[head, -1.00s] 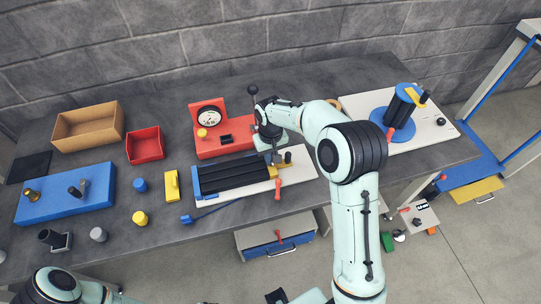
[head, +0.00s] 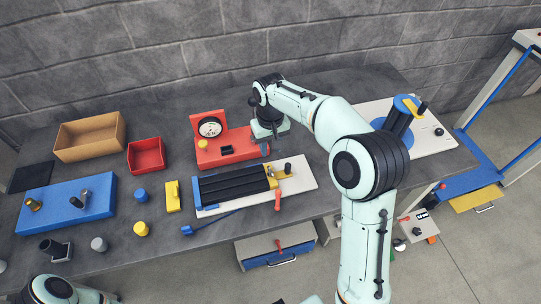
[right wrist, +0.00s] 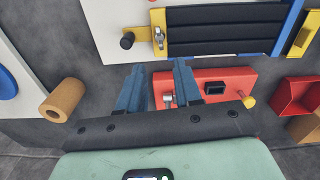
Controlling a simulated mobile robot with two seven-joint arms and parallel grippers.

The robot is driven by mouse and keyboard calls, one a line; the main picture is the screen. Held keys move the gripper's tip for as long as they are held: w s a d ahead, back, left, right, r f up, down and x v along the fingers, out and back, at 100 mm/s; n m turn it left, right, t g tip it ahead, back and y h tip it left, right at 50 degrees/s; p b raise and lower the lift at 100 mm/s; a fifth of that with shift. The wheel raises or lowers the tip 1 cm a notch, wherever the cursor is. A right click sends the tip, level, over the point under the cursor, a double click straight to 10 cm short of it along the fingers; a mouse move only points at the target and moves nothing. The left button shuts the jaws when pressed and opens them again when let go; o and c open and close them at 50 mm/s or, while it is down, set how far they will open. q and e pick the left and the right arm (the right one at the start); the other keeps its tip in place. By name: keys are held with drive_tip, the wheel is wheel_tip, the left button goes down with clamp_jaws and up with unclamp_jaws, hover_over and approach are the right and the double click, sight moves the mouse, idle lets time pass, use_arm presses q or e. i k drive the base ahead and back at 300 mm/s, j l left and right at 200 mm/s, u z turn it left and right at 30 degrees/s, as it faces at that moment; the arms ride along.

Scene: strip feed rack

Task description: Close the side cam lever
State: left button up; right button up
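The strip feed rack (head: 232,187) has dark rails, a blue left end and a yellow right end, on a white plate (head: 305,178). A small metal lever (head: 270,170) stands at its yellow end; it also shows in the right wrist view (right wrist: 160,40), beside a black knob (right wrist: 127,41). A red handle (head: 278,200) hangs at the plate's front edge. I cannot tell for sure which is the side cam lever. My right gripper (head: 266,148) is behind the rack, apart from it. Its fingers (right wrist: 159,82) are spread and empty. Only part of my left arm shows.
A red dial gauge fixture (head: 222,152) stands behind the rack, close to my right gripper. A tan roll (right wrist: 61,100) lies nearby.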

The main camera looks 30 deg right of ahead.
sight(278, 192)
drive_tip(key=k, duration=1)
